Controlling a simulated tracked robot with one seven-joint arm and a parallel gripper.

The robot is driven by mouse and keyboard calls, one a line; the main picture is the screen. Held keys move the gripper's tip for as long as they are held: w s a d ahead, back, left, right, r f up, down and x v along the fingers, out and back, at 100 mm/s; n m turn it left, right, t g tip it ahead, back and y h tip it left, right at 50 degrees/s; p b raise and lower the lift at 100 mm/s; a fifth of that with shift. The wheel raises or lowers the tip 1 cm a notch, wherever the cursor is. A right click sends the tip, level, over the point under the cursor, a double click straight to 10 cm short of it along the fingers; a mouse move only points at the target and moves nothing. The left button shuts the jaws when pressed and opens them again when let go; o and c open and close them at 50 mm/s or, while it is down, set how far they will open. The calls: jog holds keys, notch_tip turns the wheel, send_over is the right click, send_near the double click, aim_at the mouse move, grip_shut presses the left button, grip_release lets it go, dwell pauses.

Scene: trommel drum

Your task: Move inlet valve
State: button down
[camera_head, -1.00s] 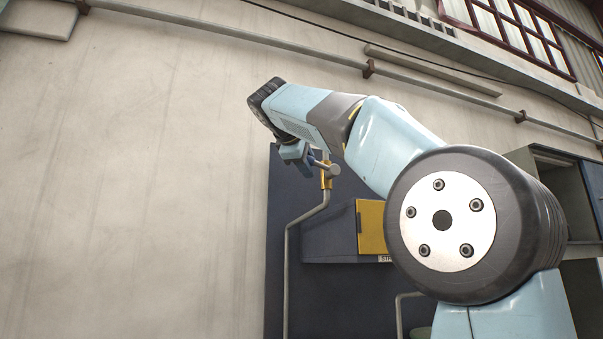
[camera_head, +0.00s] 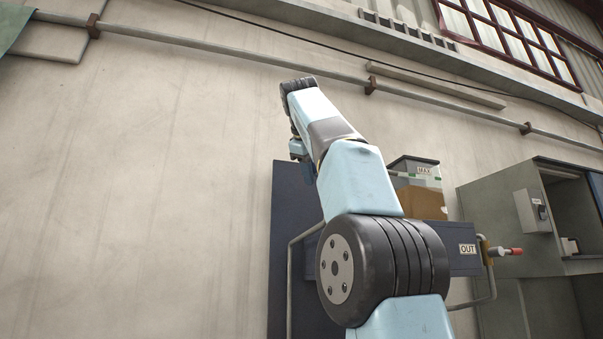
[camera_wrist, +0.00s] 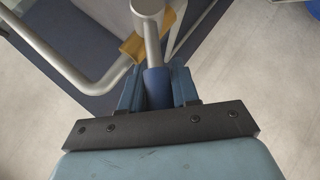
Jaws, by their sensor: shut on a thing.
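The inlet valve shows in the wrist view as a grey lever (camera_wrist: 150,35) with a blue grip (camera_wrist: 157,88) and a yellow body (camera_wrist: 132,47) on a grey pipe (camera_wrist: 60,65). My gripper (camera_wrist: 158,86) is shut on the blue grip, with one finger on each side of it. In the head view my gripper (camera_head: 300,150) is up at the top left corner of the dark blue panel (camera_head: 287,205). There my arm hides the inlet valve.
To the right in the head view are a container marked MAX (camera_head: 415,172), a plate marked OUT (camera_head: 467,249) and a red-handled outlet valve (camera_head: 507,251). An open grey cabinet (camera_head: 500,215) stands farther right. The wall (camera_head: 130,200) on the left is bare.

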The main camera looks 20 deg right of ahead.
jog(key=shift+f, duration=0.1)
dwell(0.3)
jog(key=c, duration=0.9)
grip_release()
jog(key=shift+r, duration=0.2)
jog(key=shift+v, duration=1.4)
jog(key=shift+s+a+f, duration=0.1)
jog(key=shift+s+a, duration=1.05)
jog(key=shift+s, duration=0.5)
jog(key=shift+s+a, duration=1.15)
jog(key=shift+s, duration=0.55)
jog(key=shift+s+a+f, duration=0.1)
jog(key=shift+s+a, duration=1.05)
jog(key=shift+s, duration=0.5)
jog(key=shift+c, duration=0.2)
